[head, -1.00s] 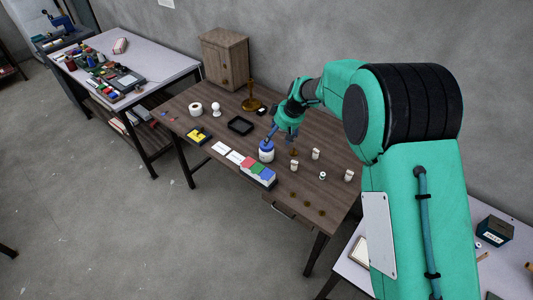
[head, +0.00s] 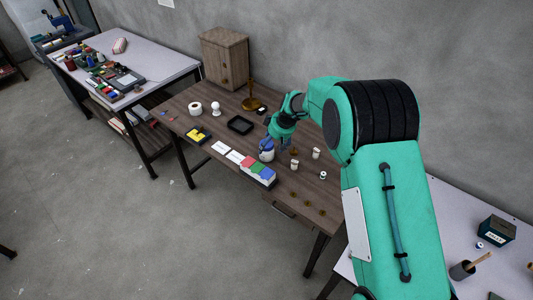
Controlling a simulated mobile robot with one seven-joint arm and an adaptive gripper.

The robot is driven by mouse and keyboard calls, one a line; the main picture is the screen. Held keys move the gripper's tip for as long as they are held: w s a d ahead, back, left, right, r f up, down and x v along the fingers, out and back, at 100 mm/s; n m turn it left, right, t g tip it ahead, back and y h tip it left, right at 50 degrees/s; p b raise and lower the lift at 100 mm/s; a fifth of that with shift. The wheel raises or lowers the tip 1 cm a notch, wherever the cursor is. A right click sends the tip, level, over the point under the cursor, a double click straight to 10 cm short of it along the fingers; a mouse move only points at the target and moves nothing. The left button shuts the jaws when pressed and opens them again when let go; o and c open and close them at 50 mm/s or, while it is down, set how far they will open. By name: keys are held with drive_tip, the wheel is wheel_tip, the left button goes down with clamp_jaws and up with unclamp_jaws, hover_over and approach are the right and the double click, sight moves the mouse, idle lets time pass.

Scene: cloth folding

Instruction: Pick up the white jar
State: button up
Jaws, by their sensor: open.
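A white jar with a blue top (head: 267,154) stands upright on the brown wooden table (head: 225,122), just behind the coloured boxes. My gripper (head: 272,145) is open and low at the jar's upper part, and its fingers overlap the jar in this view. The fingers partly hide the jar's top. I cannot tell whether they touch it. Smaller white containers (head: 316,153) stand to the right of the jar.
Red, green and blue boxes (head: 257,170) lie close in front of the jar. A black tray (head: 240,125), white cards (head: 221,148) and a wooden cabinet (head: 225,60) are to the left. Small brown discs (head: 307,208) lie toward the table's right end.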

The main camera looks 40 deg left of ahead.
drive_tip(key=shift+f, duration=0.15)
drive_tip(key=shift+b+x, duration=0.55)
drive_tip(key=shift+x, duration=2)
drive_tip(key=shift+s+a, duration=0.1)
drive_tip(key=shift+a, duration=0.05)
drive_tip(key=c, duration=1.5)
drive_tip(key=shift+o, duration=0.2)
drive_tip(key=shift+r+p, duration=0.9)
drive_tip(key=shift+r, duration=4.15)
